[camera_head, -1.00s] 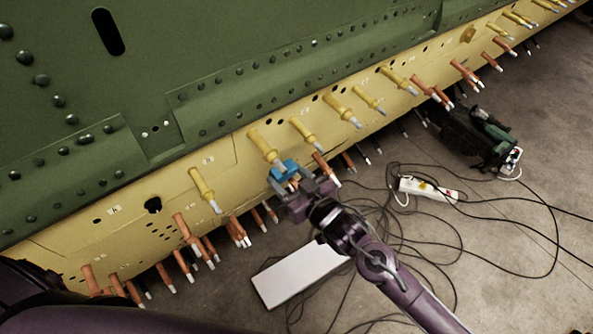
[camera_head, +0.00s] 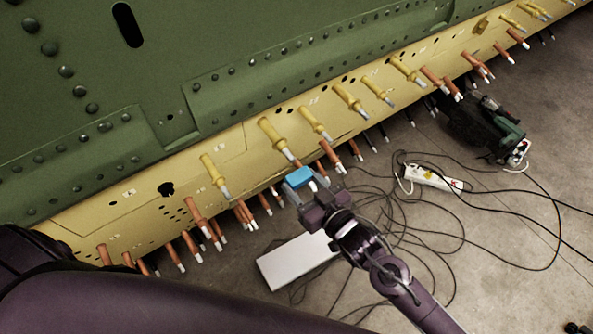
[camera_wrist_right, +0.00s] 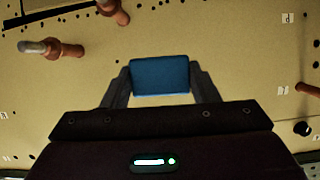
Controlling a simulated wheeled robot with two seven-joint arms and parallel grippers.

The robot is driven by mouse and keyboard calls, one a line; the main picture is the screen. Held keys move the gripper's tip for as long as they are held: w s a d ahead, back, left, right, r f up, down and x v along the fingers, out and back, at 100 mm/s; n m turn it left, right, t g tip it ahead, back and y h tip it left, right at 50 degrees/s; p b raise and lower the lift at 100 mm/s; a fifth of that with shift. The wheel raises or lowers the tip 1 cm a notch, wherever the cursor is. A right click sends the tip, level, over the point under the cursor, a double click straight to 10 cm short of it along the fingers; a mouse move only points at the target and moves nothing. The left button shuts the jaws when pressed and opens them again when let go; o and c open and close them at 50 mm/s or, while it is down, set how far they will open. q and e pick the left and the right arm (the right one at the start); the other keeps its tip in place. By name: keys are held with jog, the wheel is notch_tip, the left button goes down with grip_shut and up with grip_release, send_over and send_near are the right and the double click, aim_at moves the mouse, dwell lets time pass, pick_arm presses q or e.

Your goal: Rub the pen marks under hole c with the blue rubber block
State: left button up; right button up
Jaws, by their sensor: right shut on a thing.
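My right gripper (camera_head: 303,190) is shut on the blue rubber block (camera_head: 299,177), in front of the lower part of the yellow panel strip (camera_head: 135,193). In the right wrist view the block (camera_wrist_right: 160,75) sits between the two fingers, with the yellow panel behind it; I cannot tell whether it touches the panel. Small white labels (camera_wrist_right: 288,17) show on the panel, one seemingly reading d. I cannot pick out hole c or the pen marks under it. My left gripper is not in view.
Yellow fasteners (camera_head: 277,138) and copper-coloured fasteners (camera_head: 201,219) stick out from the panel around the gripper. Below lie a white box (camera_head: 297,262), a power strip (camera_head: 433,178) and loose cables on the floor. A dark green tool (camera_head: 487,130) is at the right.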

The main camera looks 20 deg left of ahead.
jog(key=shift+s+d, duration=0.25)
jog(key=shift+d, duration=0.1)
jog(key=shift+f, duration=0.1)
jog(key=shift+s+d+f+p, duration=0.2)
jog(key=shift+s+d+p, duration=0.1)
jog(key=shift+s+d, duration=0.25)
jog(key=shift+s+d+f+p, duration=0.15)
jog(key=shift+s+d+p, duration=0.2)
jog(key=shift+d, duration=0.25)
